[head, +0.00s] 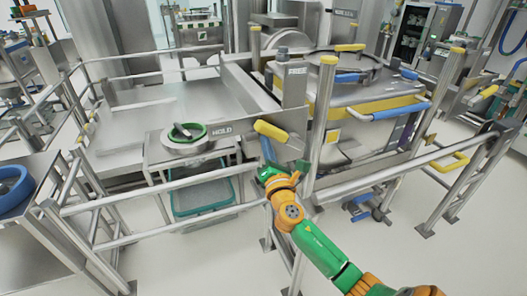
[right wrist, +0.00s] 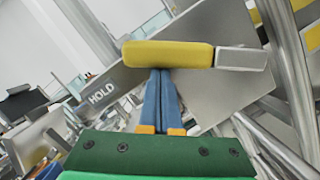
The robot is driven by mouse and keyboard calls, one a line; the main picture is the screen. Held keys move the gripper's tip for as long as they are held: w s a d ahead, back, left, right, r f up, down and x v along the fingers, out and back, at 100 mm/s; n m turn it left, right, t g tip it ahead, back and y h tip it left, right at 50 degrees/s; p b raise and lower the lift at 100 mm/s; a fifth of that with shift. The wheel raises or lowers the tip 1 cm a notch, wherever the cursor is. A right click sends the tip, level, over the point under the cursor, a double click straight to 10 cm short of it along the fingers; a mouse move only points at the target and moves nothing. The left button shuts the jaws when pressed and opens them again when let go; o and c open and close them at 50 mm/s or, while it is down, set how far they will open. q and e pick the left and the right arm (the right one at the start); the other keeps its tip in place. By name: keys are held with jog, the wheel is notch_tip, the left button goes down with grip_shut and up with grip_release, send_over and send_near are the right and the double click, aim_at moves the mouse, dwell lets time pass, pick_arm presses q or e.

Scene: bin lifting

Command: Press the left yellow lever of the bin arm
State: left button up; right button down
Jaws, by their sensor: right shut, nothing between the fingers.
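The left yellow lever (head: 272,130) sticks out to the left from a grey metal panel, right of the HOLD label. In the right wrist view the lever (right wrist: 167,54) lies across the picture on a metal stub. My right gripper (head: 267,152) is just below the lever. Its blue fingers (right wrist: 161,76) are closed together and empty, with their tips at the lever's lower edge. I cannot tell whether they touch it. My left gripper is not in view.
Metal posts and rails surround the spot; a yellow-capped post (head: 322,115) stands close right of my gripper. A second yellow lever (head: 350,47) sits farther back. A bin with blue handles (head: 385,106) is at right. A teal-rimmed basket (head: 202,200) is low at left.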

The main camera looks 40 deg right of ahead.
jog(key=s+d+r+m+g+p, duration=0.2)
jog(key=d+r+m+p, duration=0.5)
jog(key=m+p, duration=0.3)
jog(key=shift+d+r+g+h, duration=0.15)
jog(key=shift+d+g+h, duration=0.2)
jog(key=shift+d, duration=0.2)
dwell(0.4)
